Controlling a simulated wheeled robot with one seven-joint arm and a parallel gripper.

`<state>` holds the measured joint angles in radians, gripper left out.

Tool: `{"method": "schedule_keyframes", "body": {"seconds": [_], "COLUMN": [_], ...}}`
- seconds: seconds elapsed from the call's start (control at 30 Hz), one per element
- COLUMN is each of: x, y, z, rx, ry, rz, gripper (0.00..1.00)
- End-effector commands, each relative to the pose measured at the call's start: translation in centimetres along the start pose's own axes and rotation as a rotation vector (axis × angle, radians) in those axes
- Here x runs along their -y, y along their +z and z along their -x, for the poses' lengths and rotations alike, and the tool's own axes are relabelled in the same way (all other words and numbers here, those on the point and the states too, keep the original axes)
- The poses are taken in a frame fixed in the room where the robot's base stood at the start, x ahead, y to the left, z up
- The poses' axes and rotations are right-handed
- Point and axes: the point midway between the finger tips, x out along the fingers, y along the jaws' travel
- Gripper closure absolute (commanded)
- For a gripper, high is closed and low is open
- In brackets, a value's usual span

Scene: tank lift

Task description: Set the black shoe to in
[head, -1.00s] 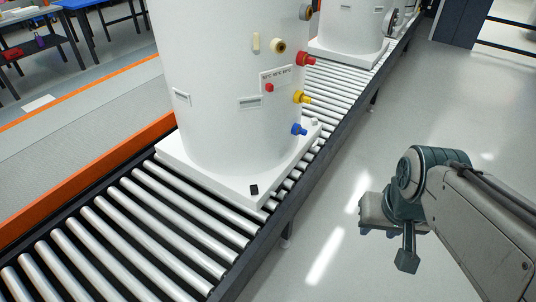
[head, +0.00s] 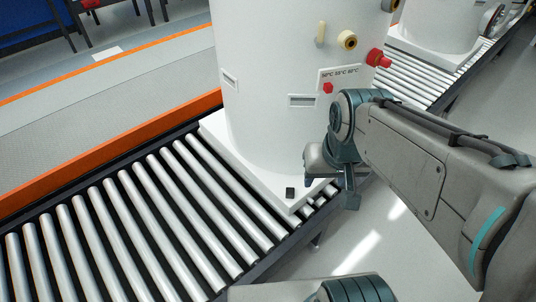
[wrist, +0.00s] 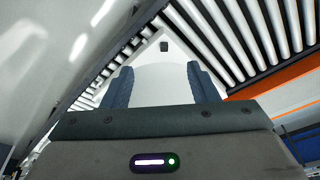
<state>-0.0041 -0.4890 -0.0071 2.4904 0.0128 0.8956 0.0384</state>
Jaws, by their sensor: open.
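The black shoe (head: 290,193) is a small dark block at the near corner of the white base (head: 262,186) under a tall white tank (head: 270,110). In the wrist view the shoe (wrist: 164,46) lies ahead of the fingertips, roughly centred between them. My gripper (wrist: 160,75) is open, its two blue-grey fingers apart with nothing held. In the head view my wrist is just right of the shoe, partly covering the tank's lower right side; the fingertips are not clear there.
The tank stands on a roller conveyor (head: 130,225) with an orange rail (head: 120,150) on its far side. A red knob (head: 378,58) and other fittings stick out of the tank. Another white tank (head: 440,25) stands farther along. Open floor (head: 375,235) lies to the right.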

Motion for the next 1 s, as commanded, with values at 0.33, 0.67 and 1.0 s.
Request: {"method": "schedule_keyframes", "body": {"seconds": [0.33, 0.67, 1.0], "x": [0.2, -1.5, -4.4], "y": [-6.1, -13.0, -17.0], "z": [-9.8, -23.3, -35.8], "rx": [0.157, 0.329, 0.439], "ry": [-0.117, -0.152, -0.118], "rz": [-0.527, -1.140, -1.614], "gripper": [0.46, 0.46, 0.46]}}
